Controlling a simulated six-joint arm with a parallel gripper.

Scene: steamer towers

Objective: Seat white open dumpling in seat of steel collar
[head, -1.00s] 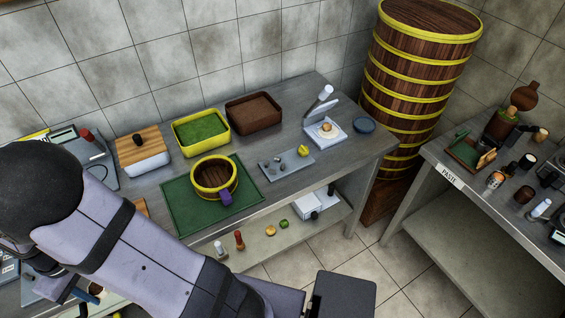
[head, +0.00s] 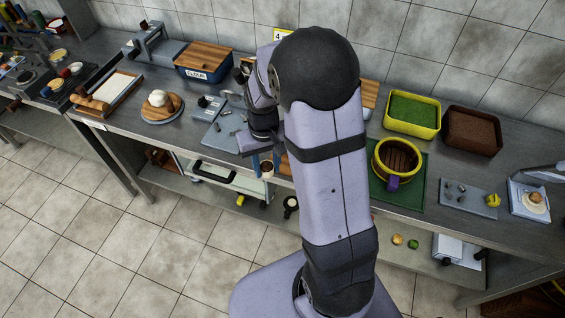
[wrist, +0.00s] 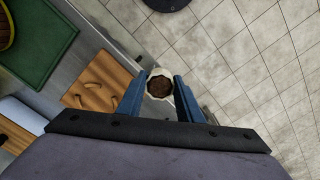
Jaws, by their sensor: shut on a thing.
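The white open dumpling (wrist: 152,76), a pale frilled cup with brown filling, is held between the two blue fingers of my gripper (wrist: 160,90) in the wrist view. In the head view my gripper (head: 266,163) hangs by the front edge of the counter with the dumpling (head: 267,173) low between its fingertips. I cannot pick out the steel collar or its seat for certain. A grey plate with small metal parts (head: 212,139) lies left of the gripper, partly hidden by my arm.
A wooden board (wrist: 84,95) lies beside the gripper in the wrist view. A yellow-banded wooden steamer (head: 378,160) stands on a green mat (head: 412,203) to the right. A round board with white dough (head: 150,112) is at left. Open floor (head: 150,245) lies in front.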

